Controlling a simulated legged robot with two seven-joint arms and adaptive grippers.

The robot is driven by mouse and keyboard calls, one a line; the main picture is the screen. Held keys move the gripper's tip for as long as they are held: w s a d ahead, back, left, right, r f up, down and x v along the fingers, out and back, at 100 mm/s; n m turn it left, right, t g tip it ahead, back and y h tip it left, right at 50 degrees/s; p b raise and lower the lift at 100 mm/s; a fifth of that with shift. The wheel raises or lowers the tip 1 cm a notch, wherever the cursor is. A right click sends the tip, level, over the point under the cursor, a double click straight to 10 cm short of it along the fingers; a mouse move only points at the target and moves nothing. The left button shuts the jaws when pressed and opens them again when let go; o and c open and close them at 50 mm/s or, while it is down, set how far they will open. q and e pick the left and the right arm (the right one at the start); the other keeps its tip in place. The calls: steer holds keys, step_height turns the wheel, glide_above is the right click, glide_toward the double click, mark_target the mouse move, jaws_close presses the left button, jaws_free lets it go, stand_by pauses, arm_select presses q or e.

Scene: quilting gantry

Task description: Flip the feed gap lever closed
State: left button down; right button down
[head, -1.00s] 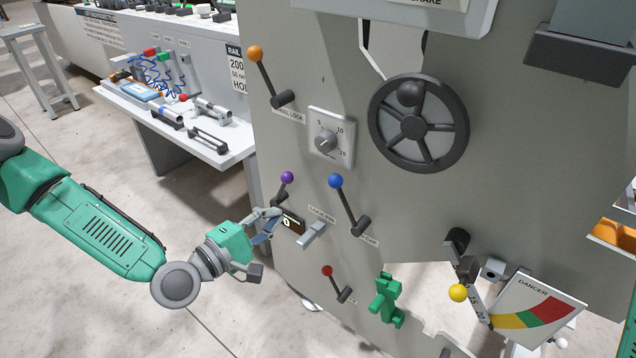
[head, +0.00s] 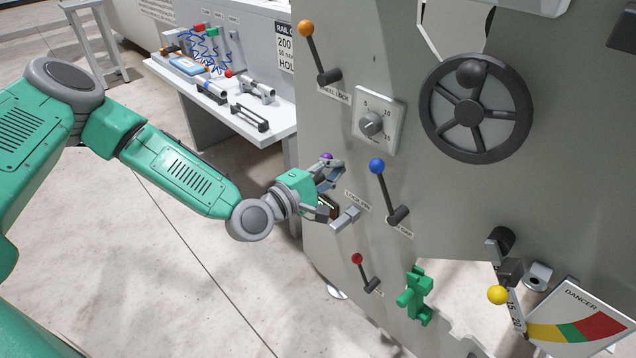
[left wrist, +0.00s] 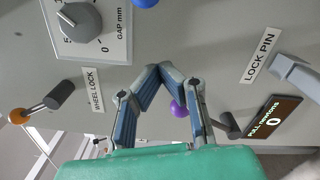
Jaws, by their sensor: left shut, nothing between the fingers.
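A lever with a purple ball knob (head: 326,157) is on the grey machine panel's left edge. No label reading feed gap is legible, so I cannot tell for sure which lever that is. My left gripper (head: 337,172) is at the purple knob, its fingers shut and empty, partly hiding the lever. In the left wrist view, the purple knob (left wrist: 178,108) shows just beside the fingers (left wrist: 158,72). Its shaft runs right behind a finger to a dark pivot. I cannot tell whether they touch. My right gripper is not in view.
Nearby are the lock pin handle (head: 346,219), a rotations display (left wrist: 272,119), a blue-knob lever (head: 377,166), a red-knob lever (head: 358,259) and the orange wheel lock lever (head: 306,28). A gap dial (head: 371,124) and handwheel (head: 468,113) sit higher. Open floor lies left.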

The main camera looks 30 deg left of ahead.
mark_target(385, 191)
arm_select(q)
steer(key=d, duration=0.1)
steer(key=d+r, duration=0.1)
steer(key=d, duration=0.1)
steer(key=w+d, duration=0.1)
steer(key=shift+d+r+b, duration=0.2)
steer(key=shift+d+b, duration=0.05)
steer(key=shift+b, duration=0.05)
